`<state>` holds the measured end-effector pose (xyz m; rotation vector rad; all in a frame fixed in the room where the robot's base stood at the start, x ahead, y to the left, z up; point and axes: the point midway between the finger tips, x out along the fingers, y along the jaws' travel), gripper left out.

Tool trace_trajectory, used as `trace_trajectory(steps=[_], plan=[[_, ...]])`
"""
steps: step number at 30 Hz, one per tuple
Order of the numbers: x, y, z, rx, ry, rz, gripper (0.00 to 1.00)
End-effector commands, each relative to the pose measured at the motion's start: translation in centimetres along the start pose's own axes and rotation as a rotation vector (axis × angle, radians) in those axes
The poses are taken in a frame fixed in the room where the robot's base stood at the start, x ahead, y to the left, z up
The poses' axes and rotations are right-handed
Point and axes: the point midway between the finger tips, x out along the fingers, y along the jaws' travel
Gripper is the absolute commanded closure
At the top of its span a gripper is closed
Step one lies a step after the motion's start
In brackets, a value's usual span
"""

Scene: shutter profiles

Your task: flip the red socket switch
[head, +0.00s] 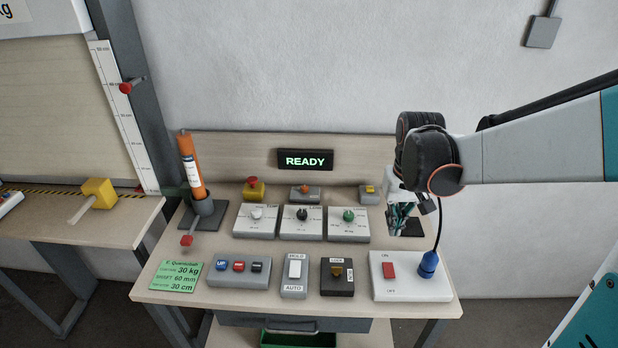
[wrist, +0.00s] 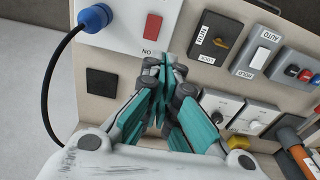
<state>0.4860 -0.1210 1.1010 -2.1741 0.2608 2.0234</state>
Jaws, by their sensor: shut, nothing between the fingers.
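The red socket switch (head: 389,270) is a red rocker on a white socket plate (head: 399,290) at the front right of the table. It is marked ON at the top and OFF below, and a blue plug (head: 428,264) sits beside it. In the wrist view the red switch (wrist: 151,31) is at the top centre, with the ON label at its lower side. My gripper (head: 400,228) hangs behind the socket plate in the head view. Its teal fingers (wrist: 160,92) are together and empty, apart from the switch. Which way the rocker is tilted is unclear.
A black cable (head: 439,225) runs up from the plug close to my gripper. Dial boxes (head: 348,228) stand behind. A lit READY display (head: 305,160) is at the back.

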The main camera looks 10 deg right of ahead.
Motion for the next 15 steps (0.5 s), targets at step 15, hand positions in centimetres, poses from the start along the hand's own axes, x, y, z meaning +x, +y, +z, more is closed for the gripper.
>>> trace_trajectory(steps=[15], plan=[[1.5,2.1,-0.1,0.043,-0.075,0.000,1.00]])
